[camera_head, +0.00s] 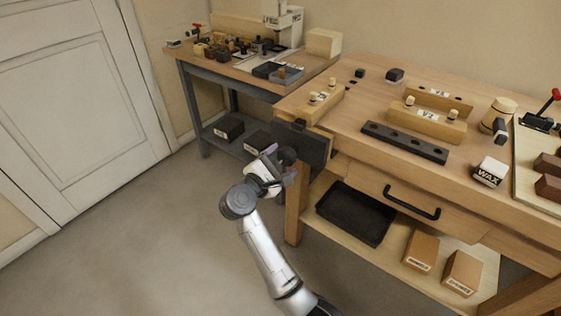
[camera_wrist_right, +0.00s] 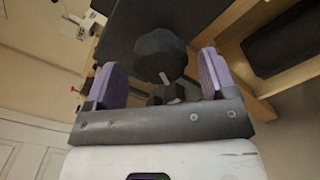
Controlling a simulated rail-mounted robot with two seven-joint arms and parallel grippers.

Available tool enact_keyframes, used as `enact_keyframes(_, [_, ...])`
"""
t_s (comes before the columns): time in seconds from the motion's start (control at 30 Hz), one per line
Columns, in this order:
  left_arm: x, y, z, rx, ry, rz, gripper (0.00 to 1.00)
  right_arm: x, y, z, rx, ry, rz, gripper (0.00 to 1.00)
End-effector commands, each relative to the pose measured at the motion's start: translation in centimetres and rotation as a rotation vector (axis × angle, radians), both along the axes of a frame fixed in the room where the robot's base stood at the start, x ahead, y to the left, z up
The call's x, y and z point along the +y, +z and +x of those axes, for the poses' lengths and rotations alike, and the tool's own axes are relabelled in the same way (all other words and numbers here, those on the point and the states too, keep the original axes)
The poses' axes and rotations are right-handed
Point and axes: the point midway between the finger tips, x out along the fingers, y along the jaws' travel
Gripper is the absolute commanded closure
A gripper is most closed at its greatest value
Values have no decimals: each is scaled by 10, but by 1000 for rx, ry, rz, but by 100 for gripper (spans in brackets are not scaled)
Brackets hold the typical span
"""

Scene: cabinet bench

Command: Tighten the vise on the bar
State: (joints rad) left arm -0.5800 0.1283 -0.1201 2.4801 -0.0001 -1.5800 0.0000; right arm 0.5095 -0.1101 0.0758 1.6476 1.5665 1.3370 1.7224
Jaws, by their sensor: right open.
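The vise shows as a dark plate (camera_head: 310,149) on the left end of the wooden bench. Its dark faceted knob (camera_head: 287,155) faces my right gripper (camera_head: 280,164). In the right wrist view the knob (camera_wrist_right: 160,54) lies between and beyond two purple fingers, which stand wide apart with a gap on each side. My right gripper is open and empty. A small dark piece (camera_head: 300,124) shows at the top of the vise; I cannot tell if it is the bar. A dark bar with holes (camera_head: 404,142) lies on the bench top. My left gripper is out of view.
A wooden block with pegs (camera_head: 320,103) sits above the vise. Block V2 (camera_head: 427,122) and a WAX block (camera_head: 490,171) stand on the bench. Below are a drawer handle (camera_head: 411,203) and a black tray (camera_head: 355,213) on a shelf. Floor to the left is clear.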

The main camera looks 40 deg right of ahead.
Motion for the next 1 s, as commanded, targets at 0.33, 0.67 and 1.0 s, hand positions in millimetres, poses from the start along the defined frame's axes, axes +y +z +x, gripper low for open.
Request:
enact_keyframes(0.33, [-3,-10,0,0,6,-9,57,27,-2,-5,-1,1,2,21])
enact_keyframes(0.67, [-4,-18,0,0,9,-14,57,49,-1,-9,-1,0,2,21])
enact_keyframes(1.0, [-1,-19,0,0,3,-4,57,54,0,-10,-1,-1,1,21])
